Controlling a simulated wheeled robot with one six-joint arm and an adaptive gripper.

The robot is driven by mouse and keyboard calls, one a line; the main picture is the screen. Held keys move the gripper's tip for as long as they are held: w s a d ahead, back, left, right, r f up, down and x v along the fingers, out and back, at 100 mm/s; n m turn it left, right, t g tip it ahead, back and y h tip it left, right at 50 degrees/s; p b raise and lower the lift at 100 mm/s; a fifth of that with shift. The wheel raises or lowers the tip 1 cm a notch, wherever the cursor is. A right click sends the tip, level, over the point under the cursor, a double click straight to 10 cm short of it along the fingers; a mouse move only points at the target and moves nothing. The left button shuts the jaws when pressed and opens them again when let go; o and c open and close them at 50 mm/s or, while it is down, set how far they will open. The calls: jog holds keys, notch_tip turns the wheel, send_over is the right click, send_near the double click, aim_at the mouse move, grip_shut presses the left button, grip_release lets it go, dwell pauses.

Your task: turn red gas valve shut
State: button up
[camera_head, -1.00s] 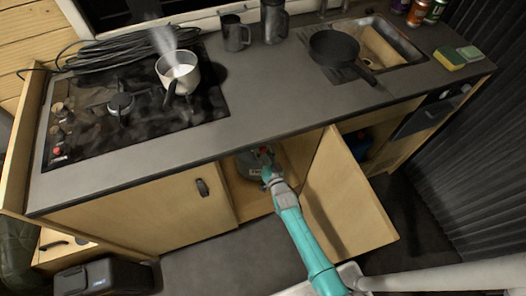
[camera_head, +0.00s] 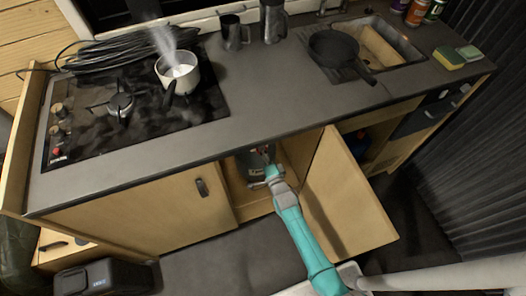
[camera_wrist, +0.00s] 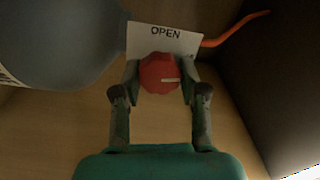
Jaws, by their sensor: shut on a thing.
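The red gas valve knob (camera_wrist: 158,74) sits between the fingers of my gripper (camera_wrist: 159,88) in the wrist view. The fingers touch the knob on its left and right sides. A white line on the knob lies roughly level. A white label (camera_wrist: 140,36) reading OPEN is behind and above it. A grey gas bottle (camera_wrist: 65,45) is at upper left, and an orange hose (camera_wrist: 238,28) runs off to the right. In the head view my gripper (camera_head: 268,168) reaches into the open cupboard, where the bottle (camera_head: 252,165) is partly hidden.
The open cupboard door (camera_head: 345,200) stands right of my arm. The counter (camera_head: 270,105) edge overhangs the opening. A steaming saucepan (camera_head: 178,72) is on the hob (camera_head: 130,110). A black pan (camera_head: 335,48) lies by the sink. A dark box (camera_head: 105,277) stands on the floor.

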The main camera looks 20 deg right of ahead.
jog(key=shift+m, duration=1.1)
jog(key=o, duration=1.2)
jog(key=shift+c, duration=0.2)
jog(key=s, duration=1.2)
